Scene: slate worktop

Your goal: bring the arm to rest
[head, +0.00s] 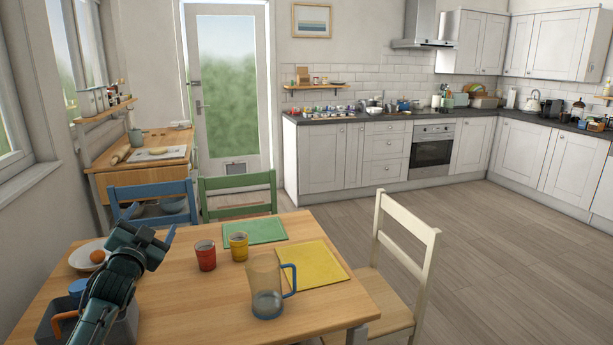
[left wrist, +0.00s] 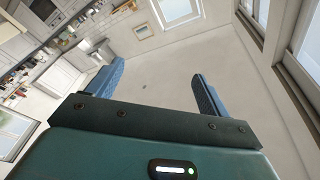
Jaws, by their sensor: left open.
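My left arm comes in from the lower left of the head view, over the left part of the wooden table (head: 190,310). Its gripper (head: 170,236) is raised above the tabletop, with a blue finger showing. In the left wrist view the left gripper (left wrist: 157,72) has its two blue fingers wide apart, with nothing between them. Behind the fingers, that view shows a pale surface, windows and the kitchen units, tilted. My right gripper is in neither view.
A clear jug (head: 266,290), a red cup (head: 205,255), a yellow cup (head: 238,246), a green mat (head: 254,229) and a yellow mat (head: 315,264) are on the table. A plate (head: 85,257) and grey bin (head: 122,328) are near my arm. Chairs stand around.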

